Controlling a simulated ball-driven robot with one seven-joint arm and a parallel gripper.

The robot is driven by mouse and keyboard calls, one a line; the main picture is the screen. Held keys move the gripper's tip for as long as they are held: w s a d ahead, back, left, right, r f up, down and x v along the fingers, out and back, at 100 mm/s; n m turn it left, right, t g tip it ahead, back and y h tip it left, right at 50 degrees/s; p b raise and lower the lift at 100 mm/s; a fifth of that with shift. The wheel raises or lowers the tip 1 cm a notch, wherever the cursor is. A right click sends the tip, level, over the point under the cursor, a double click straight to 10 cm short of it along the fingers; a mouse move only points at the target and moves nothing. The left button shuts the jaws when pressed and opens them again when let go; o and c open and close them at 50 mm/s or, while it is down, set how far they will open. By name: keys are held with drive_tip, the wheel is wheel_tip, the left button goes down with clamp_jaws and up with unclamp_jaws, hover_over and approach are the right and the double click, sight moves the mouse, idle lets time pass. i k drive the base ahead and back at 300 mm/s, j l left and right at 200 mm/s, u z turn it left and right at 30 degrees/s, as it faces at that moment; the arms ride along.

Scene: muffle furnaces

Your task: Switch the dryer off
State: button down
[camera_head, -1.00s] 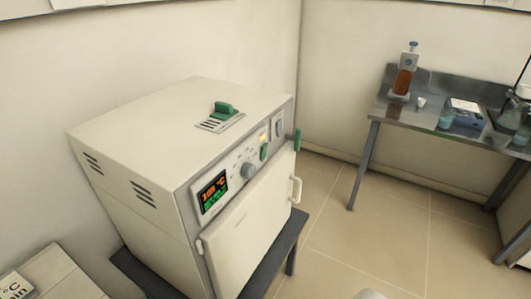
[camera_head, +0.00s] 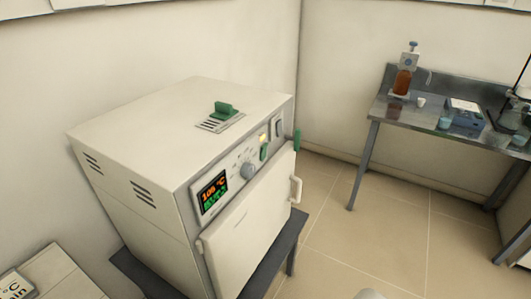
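The dryer (camera_head: 160,150) is a cream box on a dark stand, with its door (camera_head: 250,230) shut. Its front panel has a lit display (camera_head: 214,192) with orange digits that look like 105 °C and green marks below. Right of the display are a round grey knob (camera_head: 248,171), a green switch (camera_head: 264,152), a lit yellow lamp (camera_head: 262,137) and a pale rocker-like part (camera_head: 279,127). A green slider (camera_head: 224,109) sits on a vent on top.
A metal bench (camera_head: 440,125) stands at the right, holding a brown bottle dispenser (camera_head: 403,78), small cups and a blue-grey device (camera_head: 463,114). Tiled floor (camera_head: 360,235) lies open between dryer and bench. A pale surface is at lower left.

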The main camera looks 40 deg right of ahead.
sight(263, 154)
drive_tip(key=i+j, duration=0.2)
drive_tip(key=j, duration=0.15)
drive_tip(key=i+j, duration=0.2)
drive_tip(key=j, duration=0.15)
drive_tip(key=i+j, duration=0.25)
drive_tip(key=j+z, duration=0.1)
drive_tip(key=z, duration=2.1)
